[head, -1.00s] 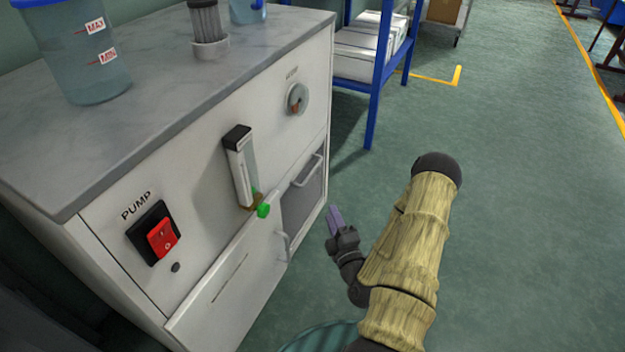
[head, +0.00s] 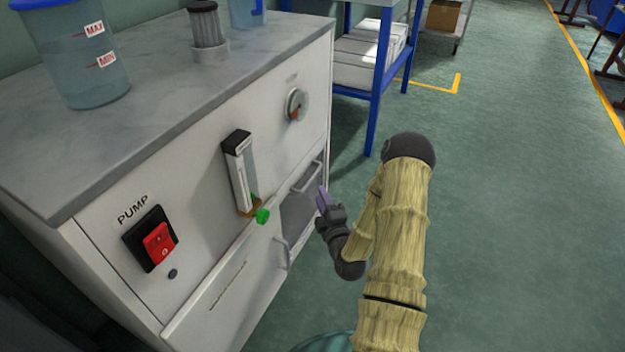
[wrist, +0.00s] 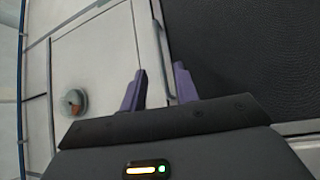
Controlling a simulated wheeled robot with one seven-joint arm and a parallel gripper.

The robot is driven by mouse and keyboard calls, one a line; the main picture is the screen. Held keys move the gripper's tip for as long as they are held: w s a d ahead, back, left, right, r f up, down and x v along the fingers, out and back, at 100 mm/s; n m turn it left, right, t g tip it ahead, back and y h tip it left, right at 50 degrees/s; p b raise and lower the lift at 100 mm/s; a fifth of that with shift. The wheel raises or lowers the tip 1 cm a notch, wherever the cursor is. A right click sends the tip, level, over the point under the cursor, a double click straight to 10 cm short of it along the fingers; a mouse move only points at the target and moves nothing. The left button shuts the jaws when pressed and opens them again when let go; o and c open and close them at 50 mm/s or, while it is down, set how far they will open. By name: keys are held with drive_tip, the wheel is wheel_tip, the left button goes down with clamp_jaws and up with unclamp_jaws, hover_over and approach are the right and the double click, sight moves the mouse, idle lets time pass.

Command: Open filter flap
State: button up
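The filter flap, a dark panel (head: 300,212) on the right of the cabinet front, looks shut. Its slim grey handle (head: 306,177) runs along its upper edge. In the wrist view the dark panel (wrist: 240,60) fills the right side and the handle (wrist: 163,55) runs upright beside it. My gripper (head: 322,198) is in front of the flap, close to the handle. In the wrist view its purple fingers (wrist: 159,70) are apart, with the handle lying between them in the picture. I cannot tell whether they touch it.
A second door (head: 225,295) with its own handle (head: 281,254) is on the left. Above are the red pump switch (head: 158,243), a flow meter (head: 241,175) and a round knob (head: 296,104). A blue rack (head: 374,100) stands behind.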

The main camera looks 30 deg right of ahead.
sight(313, 177)
drive_tip(key=w+b, duration=0.1)
drive_tip(key=w, duration=0.4)
drive_tip(key=w+d+r+b, duration=0.1)
drive_tip(key=w, duration=0.2)
drive_tip(key=shift+w+r+b, duration=0.1)
drive_tip(key=shift+w+b, duration=0.2)
drive_tip(key=shift+w, duration=0.05)
clamp_jaws()
